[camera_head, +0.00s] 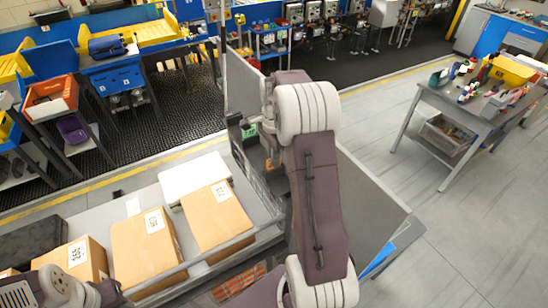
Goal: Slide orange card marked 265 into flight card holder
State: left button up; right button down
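My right gripper (240,121) is at the end of the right arm, which rises through the middle of the view and turns left at the top. The gripper is small and dark beside the grey panel, and I cannot tell whether it is open or holds anything. A small green patch (249,131) shows next to it. My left arm enters at the bottom left, and its dark end, the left gripper (112,293), is beside the boxes; its fingers are not clear. I cannot make out an orange card marked 265 or the flight card holder.
Labelled cardboard boxes (146,255) (217,222) and a white box (194,177) stand on the conveyor behind a metal rail (215,256). An orange-red patterned piece (240,284) lies below the rail. A cluttered table (470,108) stands right, with open floor (470,235) before it.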

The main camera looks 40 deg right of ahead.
jog(key=shift+s+r, duration=0.15)
jog(key=shift+a+r+p, duration=0.15)
jog(key=shift+r+p, duration=0.15)
jog(key=shift+p, duration=0.05)
jog(key=shift+r+p, duration=0.55)
jog(key=shift+r, duration=0.05)
jog(key=shift+r+p, duration=1.05)
jog(key=shift+r, duration=0.6)
jog(key=shift+r, duration=0.1)
jog(key=shift+r, duration=1.9)
